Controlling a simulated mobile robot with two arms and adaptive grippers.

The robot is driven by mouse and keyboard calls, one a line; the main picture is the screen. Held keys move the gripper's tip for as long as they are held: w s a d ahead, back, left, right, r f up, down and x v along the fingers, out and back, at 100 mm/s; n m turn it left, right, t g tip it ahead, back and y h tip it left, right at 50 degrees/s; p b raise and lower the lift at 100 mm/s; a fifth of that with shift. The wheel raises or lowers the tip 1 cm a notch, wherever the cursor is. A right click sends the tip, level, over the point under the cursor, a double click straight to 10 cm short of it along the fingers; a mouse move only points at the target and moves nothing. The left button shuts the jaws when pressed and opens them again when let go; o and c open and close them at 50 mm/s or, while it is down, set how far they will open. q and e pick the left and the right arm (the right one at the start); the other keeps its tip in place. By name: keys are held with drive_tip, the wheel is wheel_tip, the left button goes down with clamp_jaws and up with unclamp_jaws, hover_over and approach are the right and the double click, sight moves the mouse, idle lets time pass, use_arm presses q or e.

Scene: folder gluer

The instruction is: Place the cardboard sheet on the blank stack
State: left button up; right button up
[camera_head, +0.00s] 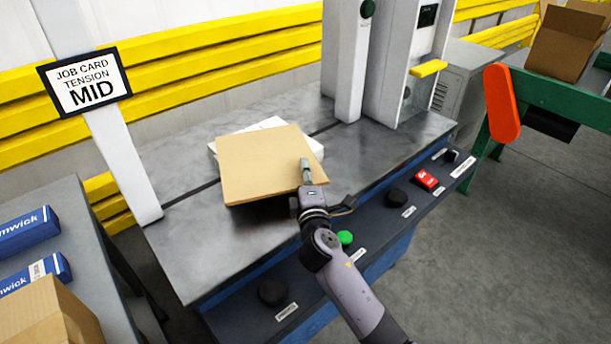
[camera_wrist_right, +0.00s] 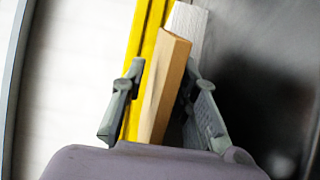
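The cardboard sheet (camera_head: 262,165) is a flat tan board over the grey machine table in the head view. A white blank stack (camera_head: 314,149) shows past its far and right edges; the sheet hides most of it. The sheet overhangs the stack toward me, with a dark shadow under its near edge. My right gripper (camera_head: 306,172) is at the sheet's near right corner, one finger above it. In the wrist view the sheet (camera_wrist_right: 164,88) lies edge-on between the fingers (camera_wrist_right: 164,72), which appear closed on it. Whether the sheet touches the stack is unclear. My left gripper is not in view.
The grey table (camera_head: 190,250) is clear left of the sheet. A control panel with a green button (camera_head: 344,238) and red switch (camera_head: 426,179) runs along its front. White machine uprights (camera_head: 346,60) stand behind right. A job card reading MID (camera_head: 85,82) hangs at left.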

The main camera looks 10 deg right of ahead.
drive_tip(key=s, duration=1.2)
